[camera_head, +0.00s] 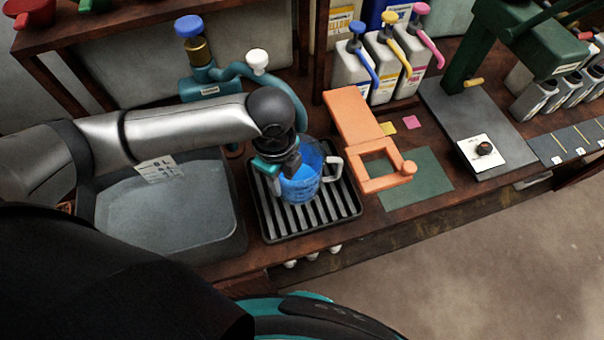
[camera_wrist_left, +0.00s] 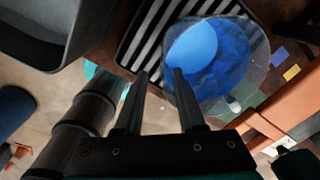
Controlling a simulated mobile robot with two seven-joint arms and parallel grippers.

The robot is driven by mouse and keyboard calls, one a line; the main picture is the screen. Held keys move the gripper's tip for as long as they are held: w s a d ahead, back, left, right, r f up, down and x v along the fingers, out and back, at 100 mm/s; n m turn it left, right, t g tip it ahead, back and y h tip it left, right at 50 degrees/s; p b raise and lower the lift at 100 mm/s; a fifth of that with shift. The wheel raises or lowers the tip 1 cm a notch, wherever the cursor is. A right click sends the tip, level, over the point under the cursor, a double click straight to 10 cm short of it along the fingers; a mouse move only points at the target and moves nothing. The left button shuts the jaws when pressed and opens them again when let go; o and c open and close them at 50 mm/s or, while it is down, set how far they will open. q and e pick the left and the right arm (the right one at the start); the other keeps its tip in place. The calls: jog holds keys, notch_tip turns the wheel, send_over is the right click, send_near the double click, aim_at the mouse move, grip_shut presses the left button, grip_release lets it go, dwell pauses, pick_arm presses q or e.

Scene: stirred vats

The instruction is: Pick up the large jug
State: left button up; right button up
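The large jug (camera_head: 303,184) is clear, with blue liquid in it and a pale handle on its right. It stands upright on the slatted drip tray (camera_head: 266,225). My left gripper (camera_head: 286,172) is at the jug's upper left side and hides part of its rim. In the left wrist view, the two fingers (camera_wrist_left: 158,76) are apart with a gap between them. One finger overlaps the jug (camera_wrist_left: 222,62), the other is outside its left edge. I cannot tell whether either touches it. My right gripper is not in view.
A grey basin (camera_head: 165,218) is left of the tray. Teal pipework (camera_head: 212,78) stands behind my left arm. An orange frame (camera_head: 353,118) and a green mat (camera_head: 424,182) are close on the right. Pump bottles (camera_head: 384,62) stand behind. The bench's front edge is near.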

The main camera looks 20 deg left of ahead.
aim_at(288, 197)
pick_arm(q)
jog(key=f, duration=0.1)
jog(key=f+b, duration=0.1)
jog(key=f, duration=0.3)
jog(key=shift+w+d, duration=0.25)
jog(key=shift+c, duration=0.4)
grip_shut()
dwell(0.7)
